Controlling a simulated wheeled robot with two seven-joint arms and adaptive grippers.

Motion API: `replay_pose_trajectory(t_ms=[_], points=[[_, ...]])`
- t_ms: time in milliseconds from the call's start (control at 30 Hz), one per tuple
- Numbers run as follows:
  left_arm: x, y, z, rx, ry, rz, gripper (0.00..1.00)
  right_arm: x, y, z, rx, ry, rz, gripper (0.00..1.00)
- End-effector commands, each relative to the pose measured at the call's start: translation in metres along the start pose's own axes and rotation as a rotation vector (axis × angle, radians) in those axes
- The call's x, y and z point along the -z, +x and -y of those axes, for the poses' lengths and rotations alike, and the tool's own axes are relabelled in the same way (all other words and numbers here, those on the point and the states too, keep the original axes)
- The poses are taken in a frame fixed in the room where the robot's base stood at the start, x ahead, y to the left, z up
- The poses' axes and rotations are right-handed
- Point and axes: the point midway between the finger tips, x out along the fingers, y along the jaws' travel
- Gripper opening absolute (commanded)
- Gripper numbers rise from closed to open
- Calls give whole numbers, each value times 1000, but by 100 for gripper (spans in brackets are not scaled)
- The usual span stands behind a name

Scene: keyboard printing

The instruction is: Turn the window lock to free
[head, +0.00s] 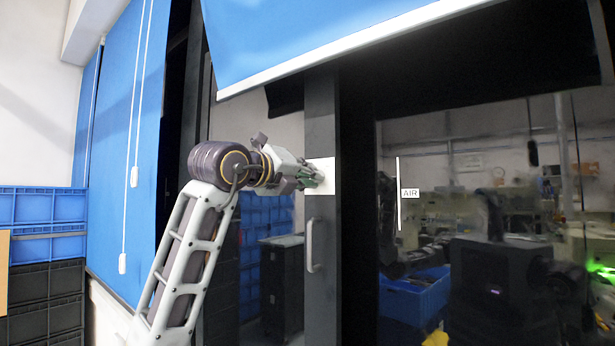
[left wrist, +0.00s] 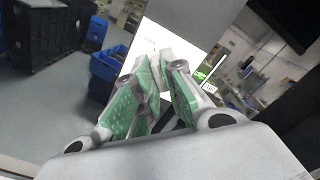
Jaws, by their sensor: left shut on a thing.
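A white plate (head: 320,172) is on the dark upright window frame in the head view. It also shows in the left wrist view (left wrist: 172,35), just beyond my fingertips. My left gripper (head: 312,178) reaches in from the left and is at this plate. Its green-padded fingers (left wrist: 162,70) are closed together around the window lock, which is mostly hidden between them. I cannot tell which way the lock is turned. My right gripper is not in view.
A vertical handle (head: 310,245) is on the frame below the plate. Glass with an AIR label (head: 410,193) lies to the right and reflects the room. A blue blind (head: 300,40) hangs above. Blue crates (head: 40,205) are stacked at the left.

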Motion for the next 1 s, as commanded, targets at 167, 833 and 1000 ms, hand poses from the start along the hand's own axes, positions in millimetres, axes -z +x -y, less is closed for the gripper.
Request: replay_pose_trajectory(t_ms=[167,833,1000], points=[[0,0,-1,-1,17,-1,0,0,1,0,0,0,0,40],[0,-1,-2,-4,390,2,0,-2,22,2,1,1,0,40],[0,-1,-2,-4,548,2,0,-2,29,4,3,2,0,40]])
